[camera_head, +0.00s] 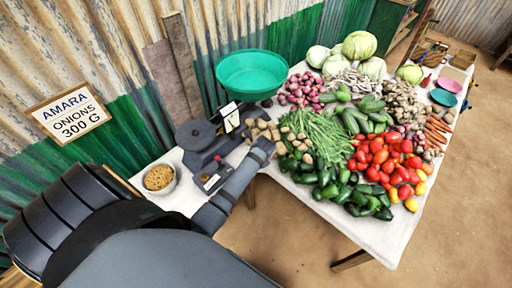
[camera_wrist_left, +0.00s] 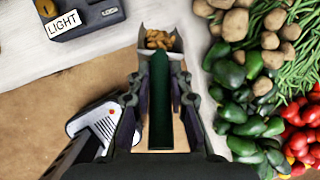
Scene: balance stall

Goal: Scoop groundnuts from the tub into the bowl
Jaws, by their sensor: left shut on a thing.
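A pale tub of groundnuts (camera_head: 176,184) stands at the near left end of the table in the head view. A green bowl (camera_head: 250,88) sits on the far side of the balance scale (camera_head: 205,140). My left gripper (camera_head: 265,144) is over the table's front edge, right of the scale. In the left wrist view my left gripper (camera_wrist_left: 160,100) is shut on the dark green handle of a scoop (camera_wrist_left: 160,115). Groundnuts (camera_wrist_left: 158,39) lie in the scoop's pan. The pan is hard to make out in the head view. My right gripper is not in view.
Potatoes (camera_head: 264,131), green beans (camera_head: 318,135), green peppers (camera_head: 322,180) and tomatoes (camera_head: 385,160) lie right of the scale, close to the gripper. A white card (camera_head: 231,118) stands between scale and bowl. A sign (camera_head: 72,112) reads "AMARA ONIONS 300 G".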

